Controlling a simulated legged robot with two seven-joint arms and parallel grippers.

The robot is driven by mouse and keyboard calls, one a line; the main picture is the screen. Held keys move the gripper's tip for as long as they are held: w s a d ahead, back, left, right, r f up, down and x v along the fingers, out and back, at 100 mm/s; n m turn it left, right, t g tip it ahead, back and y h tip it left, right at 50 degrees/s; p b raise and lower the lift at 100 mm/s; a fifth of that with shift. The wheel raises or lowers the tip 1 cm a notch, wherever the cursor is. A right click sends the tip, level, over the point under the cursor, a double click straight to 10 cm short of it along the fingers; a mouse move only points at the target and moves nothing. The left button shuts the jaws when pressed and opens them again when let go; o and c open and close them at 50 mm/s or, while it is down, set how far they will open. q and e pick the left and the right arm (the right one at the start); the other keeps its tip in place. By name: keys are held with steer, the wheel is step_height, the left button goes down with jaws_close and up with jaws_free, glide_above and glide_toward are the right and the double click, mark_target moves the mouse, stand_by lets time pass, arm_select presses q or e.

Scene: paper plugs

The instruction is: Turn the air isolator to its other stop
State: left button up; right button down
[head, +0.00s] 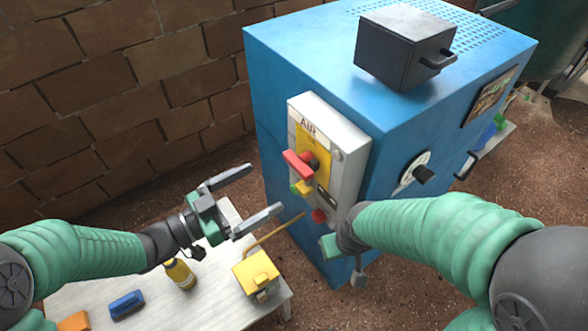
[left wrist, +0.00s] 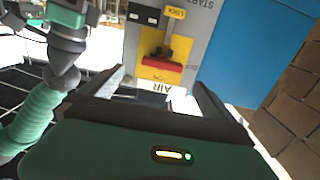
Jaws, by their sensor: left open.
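The air isolator has a red handle (head: 297,163) on a yellow plate, on a grey panel (head: 345,150) marked AIR on the blue cabinet's side. In the left wrist view the red handle (left wrist: 150,62) lies crosswise near the ON mark, ahead of the fingers; a yellow LOCK tab (left wrist: 175,12) shows beyond it. My left gripper (head: 264,189) is open and empty, left of the handle and apart from it. My right gripper (head: 330,245) is near the panel's lower end; its fingers are mostly hidden, so its jaws cannot be judged.
A blue cabinet (head: 300,48) carries a dark box with a handle (head: 400,50) on top. The low white table (head: 215,305) holds a yellow box (head: 256,272), a yellow bottle (head: 180,274) and a blue item (head: 127,304). A red knob (head: 318,216) sits low on the panel.

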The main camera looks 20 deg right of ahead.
mark_target(293, 167)
arm_select(q)
steer(key=x, duration=0.2)
steer(key=b+x, duration=0.1)
steer(key=x, duration=0.2)
steer(key=shift+w+a+f, duration=0.1)
steer(key=shift+w+a, duration=0.05)
steer(key=shift+w, duration=0.25)
steer(key=b+x, duration=0.1)
steer(key=x, duration=0.3)
steer(key=shift+d, duration=0.75)
steer(key=shift+a, duration=0.4)
steer(key=shift+c, duration=0.6)
steer(key=shift+a, duration=0.15)
steer(key=shift+c, duration=1.2)
steer(key=shift+r, duration=0.2)
steer(key=c, duration=0.9)
arm_select(e)
steer(key=shift+a+f, duration=0.35)
steer(key=shift+f, duration=0.2)
steer(key=shift+a+f, duration=0.3)
steer(key=shift+f, duration=0.25)
